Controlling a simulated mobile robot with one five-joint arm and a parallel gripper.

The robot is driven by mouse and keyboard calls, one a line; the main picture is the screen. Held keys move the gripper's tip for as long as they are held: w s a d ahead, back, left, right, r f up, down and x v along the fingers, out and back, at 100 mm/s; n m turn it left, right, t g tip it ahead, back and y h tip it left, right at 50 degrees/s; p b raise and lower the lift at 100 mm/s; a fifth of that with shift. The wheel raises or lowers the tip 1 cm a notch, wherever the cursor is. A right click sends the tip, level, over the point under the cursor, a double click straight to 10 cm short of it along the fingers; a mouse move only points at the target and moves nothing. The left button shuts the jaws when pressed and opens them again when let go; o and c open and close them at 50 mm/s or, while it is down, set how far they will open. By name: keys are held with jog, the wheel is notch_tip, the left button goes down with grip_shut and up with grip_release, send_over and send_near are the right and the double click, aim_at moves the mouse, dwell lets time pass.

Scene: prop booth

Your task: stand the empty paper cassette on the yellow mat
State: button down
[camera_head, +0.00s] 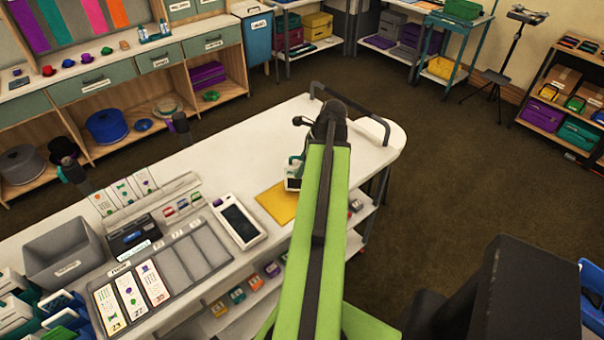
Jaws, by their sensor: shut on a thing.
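The yellow mat (274,205) lies flat on the white cart top, right of the white device with a dark screen. My green arm reaches over the cart, and its dark wrist hides part of the far end. My gripper (298,168) is small and partly hidden behind the arm, at the mat's far right edge. It is shut on a small pale thing with a teal part, which looks like the paper cassette (292,184). The cassette appears at or just above the mat's upper right corner. I cannot tell whether it touches the mat or whether it is empty.
The screen device (239,222) stands close left of the mat. Further left are a grey slotted tray (192,257), a grey bin (66,252) and several printed cards. A dark rail (352,101) edges the cart's far end. The cart top behind the mat is clear.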

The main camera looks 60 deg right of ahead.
jog(key=shift+f, duration=0.75)
jog(key=c, duration=0.9)
grip_release()
jog(key=shift+r, duration=0.15)
jog(key=p+v, duration=1.1)
jog(key=v, duration=0.1)
jog(key=shift+w+r+p, duration=0.15)
jog(key=shift+r+p, duration=0.15)
jog(key=shift+f, duration=0.1)
